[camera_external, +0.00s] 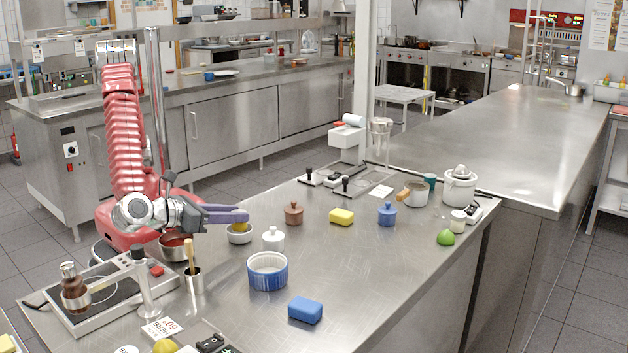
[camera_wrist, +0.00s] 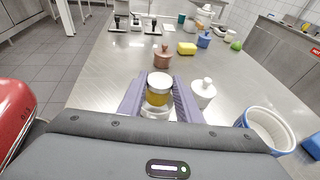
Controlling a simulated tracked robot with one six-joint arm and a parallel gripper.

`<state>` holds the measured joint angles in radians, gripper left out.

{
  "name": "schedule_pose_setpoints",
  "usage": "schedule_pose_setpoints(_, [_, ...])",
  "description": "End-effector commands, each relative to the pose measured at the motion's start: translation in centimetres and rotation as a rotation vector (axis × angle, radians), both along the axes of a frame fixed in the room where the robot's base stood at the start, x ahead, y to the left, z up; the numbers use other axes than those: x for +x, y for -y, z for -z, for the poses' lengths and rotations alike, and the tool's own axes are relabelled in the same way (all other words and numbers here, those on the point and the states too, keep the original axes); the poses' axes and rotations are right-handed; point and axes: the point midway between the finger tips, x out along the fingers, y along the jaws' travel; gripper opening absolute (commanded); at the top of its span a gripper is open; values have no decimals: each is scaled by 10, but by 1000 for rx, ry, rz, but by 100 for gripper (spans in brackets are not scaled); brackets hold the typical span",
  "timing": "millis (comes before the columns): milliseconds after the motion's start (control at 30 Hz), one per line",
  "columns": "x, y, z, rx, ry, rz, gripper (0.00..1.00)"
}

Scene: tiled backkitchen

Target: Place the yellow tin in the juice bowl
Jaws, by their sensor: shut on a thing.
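My gripper (camera_external: 243,215) reaches over the bench from the left. In the wrist view its two purple fingers (camera_wrist: 159,95) are shut on the yellow tin (camera_wrist: 158,97), a small upright cylinder with a pale top. The tin also shows under the fingers in the external view (camera_external: 240,227). A white juicer (camera_external: 459,190) stands at the far right.
A white lidded pot (camera_external: 273,240) and a brown pot (camera_external: 293,213) stand close to my gripper. A blue ribbed dish (camera_external: 267,272), a blue block (camera_external: 305,310), a yellow block (camera_external: 342,216) and a blue pot (camera_external: 387,214) stand farther off. The bench's right front is clear.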

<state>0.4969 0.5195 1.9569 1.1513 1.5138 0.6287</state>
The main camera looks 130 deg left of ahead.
Motion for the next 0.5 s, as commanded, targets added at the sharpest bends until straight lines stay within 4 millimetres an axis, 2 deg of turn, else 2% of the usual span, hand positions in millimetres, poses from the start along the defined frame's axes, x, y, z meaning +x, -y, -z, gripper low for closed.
schedule_pose_setpoints(167, [0,0,8,0,0,0,9])
schedule_pose_setpoints(467, [0,0,9,0,0,0,9])
schedule_pose_setpoints(500, [0,0,9,0,0,0,33])
